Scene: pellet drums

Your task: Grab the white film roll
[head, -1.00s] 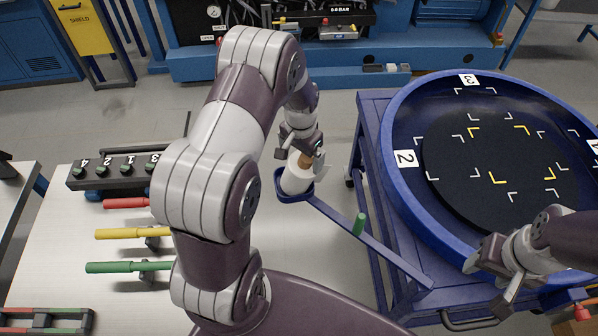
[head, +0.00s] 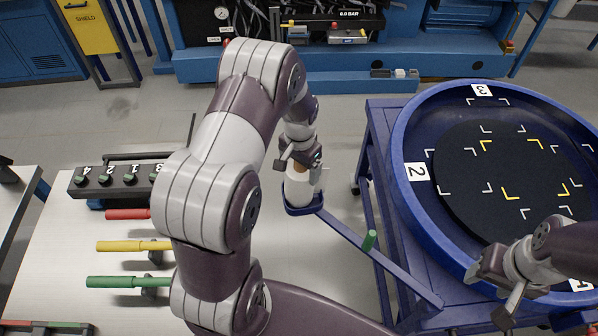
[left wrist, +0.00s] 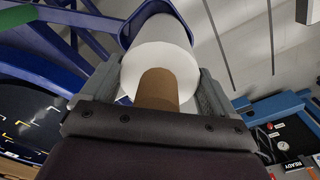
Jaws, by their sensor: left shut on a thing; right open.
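The white film roll (head: 297,190) stands in a small blue holder (head: 303,208) at the end of a blue arm. Its brown core (left wrist: 157,90) shows in the left wrist view, with the white roll (left wrist: 163,52) behind it. My left gripper (head: 300,160) comes down from above and is shut on the roll, its fingers (left wrist: 158,85) on either side. My right gripper (head: 495,283) is open and empty over the front rim of the round blue table.
The round blue table (head: 403,200) with a black disc (head: 470,200) and corner marks stands at right. A white table (head: 70,230) at left carries red, yellow and green handles. Blue machinery (head: 250,65) stands at the back.

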